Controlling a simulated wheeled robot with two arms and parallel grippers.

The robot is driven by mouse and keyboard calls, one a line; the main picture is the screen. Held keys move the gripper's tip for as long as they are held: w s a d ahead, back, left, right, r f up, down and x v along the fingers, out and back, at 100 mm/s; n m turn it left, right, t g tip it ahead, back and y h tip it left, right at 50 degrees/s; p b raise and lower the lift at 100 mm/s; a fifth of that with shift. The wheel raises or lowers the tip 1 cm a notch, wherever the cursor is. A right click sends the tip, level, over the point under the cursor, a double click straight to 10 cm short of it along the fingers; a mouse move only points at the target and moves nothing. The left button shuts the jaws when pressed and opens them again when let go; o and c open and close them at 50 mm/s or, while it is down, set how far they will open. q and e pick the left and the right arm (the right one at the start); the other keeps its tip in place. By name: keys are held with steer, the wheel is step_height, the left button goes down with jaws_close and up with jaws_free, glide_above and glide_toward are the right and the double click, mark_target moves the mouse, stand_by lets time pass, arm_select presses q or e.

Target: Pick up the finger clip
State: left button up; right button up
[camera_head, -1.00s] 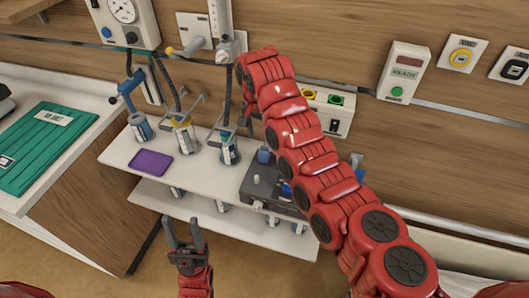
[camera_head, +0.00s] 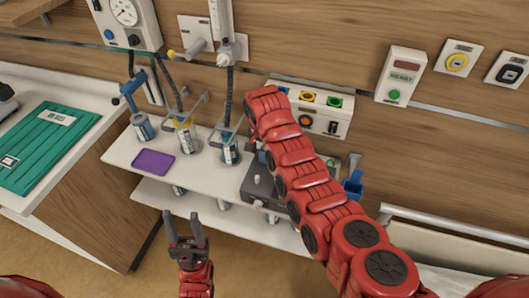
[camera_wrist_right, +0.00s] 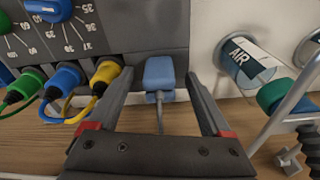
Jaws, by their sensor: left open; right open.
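The finger clip (camera_wrist_right: 159,73), a small blue block with a thin grey cord, shows in the right wrist view beside a grey device. My right gripper (camera_wrist_right: 156,84) is open, with one finger on each side of the clip and a visible gap on both sides. In the head view my right arm covers the right gripper, and I cannot make out the clip clearly there. My left gripper (camera_head: 185,228) is open and empty, pointing up over the floor in front of the white shelf (camera_head: 118,150).
The grey device (camera_wrist_right: 120,25) has dials and green, blue and yellow plugs with cables. An AIR-labelled bottle (camera_wrist_right: 245,62) stands close to the right gripper. A purple pad (camera_head: 153,162) lies on the shelf. A green folder (camera_head: 45,147) lies on the left counter.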

jaws_close()
stand_by(0.4)
